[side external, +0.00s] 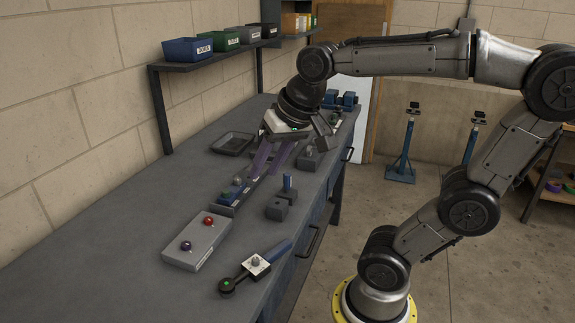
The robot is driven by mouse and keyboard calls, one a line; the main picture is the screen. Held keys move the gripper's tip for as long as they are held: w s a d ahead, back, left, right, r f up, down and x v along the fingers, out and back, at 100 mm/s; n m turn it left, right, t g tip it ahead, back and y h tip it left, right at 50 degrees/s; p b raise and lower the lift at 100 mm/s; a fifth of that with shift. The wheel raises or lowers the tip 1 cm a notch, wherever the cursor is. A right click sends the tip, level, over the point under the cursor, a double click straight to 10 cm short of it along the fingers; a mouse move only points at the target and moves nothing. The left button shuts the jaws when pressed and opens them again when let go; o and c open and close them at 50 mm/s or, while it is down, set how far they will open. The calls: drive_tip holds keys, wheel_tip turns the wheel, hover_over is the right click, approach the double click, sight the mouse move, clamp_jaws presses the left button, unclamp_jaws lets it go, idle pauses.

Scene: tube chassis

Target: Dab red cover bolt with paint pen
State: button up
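A red round-headed piece (208,221), which looks like the red cover bolt, stands on a light grey box (196,258) on the bench. A dark purple-blue one (185,246) stands nearer on the same box. A blue upright stick (287,183), possibly the paint pen, stands in a dark block (277,209) right of the box. My gripper (261,176) points down beyond the box, left of the blue stick. Its two purple fingers are apart, and I see nothing held between them. The fingertips are close to a dark narrow tray and are small in view.
The narrow tray (222,210) holds small coloured pieces. A tool with a dark round end and blue handle (270,258) lies at the front edge, a pale square piece (257,264) on it. An empty dark tray (233,143) lies behind. The near left bench is clear.

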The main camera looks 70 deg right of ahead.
drive_tip(key=w+d+m+g, duration=0.1)
drive_tip(key=w+d+m, duration=0.3)
drive_tip(key=w+d, duration=0.2)
drive_tip(key=m+g, duration=0.4)
drive_tip(key=m, duration=0.3)
approach(287, 192)
drive_tip(key=shift+w+d+f+y, duration=0.3)
drive_tip(key=shift+w+d+y, duration=0.15)
drive_tip(key=shift+d, duration=0.25)
drive_tip(key=shift+s+d+f, duration=0.25)
drive_tip(key=shift+s, duration=0.05)
drive_tip(key=shift+f, duration=3.3)
drive_tip(key=shift+c, duration=0.3)
clamp_jaws()
